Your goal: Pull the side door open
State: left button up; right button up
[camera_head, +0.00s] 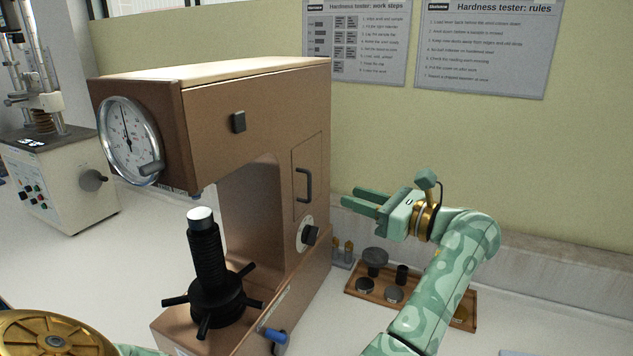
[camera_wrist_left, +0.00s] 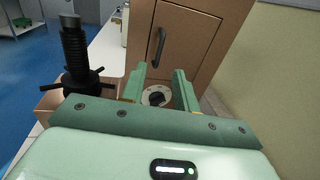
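The brown hardness tester (camera_head: 255,110) stands on the bench with a side door (camera_head: 307,155) in its right flank. The door looks shut, flush with the flank. Its dark, upright bar handle (camera_head: 303,186) is bare. My left gripper (camera_head: 351,197) is open and empty, to the right of the door, its fingers pointing toward it and apart from the handle. In the left wrist view, the handle (camera_wrist_left: 157,47) shows above the gap between the fingertips (camera_wrist_left: 160,72), on the door panel (camera_wrist_left: 190,38). My right gripper is not in view.
A dark knob (camera_head: 310,234) sticks out below the door. A wooden tray (camera_head: 440,298) with several metal pieces lies below my left arm. A yellow wall is behind.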

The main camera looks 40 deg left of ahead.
pick_arm(q)
send_near(306, 156)
jog(key=s+a+f, duration=0.4)
jog(key=shift+a, duration=0.2)
grip_shut()
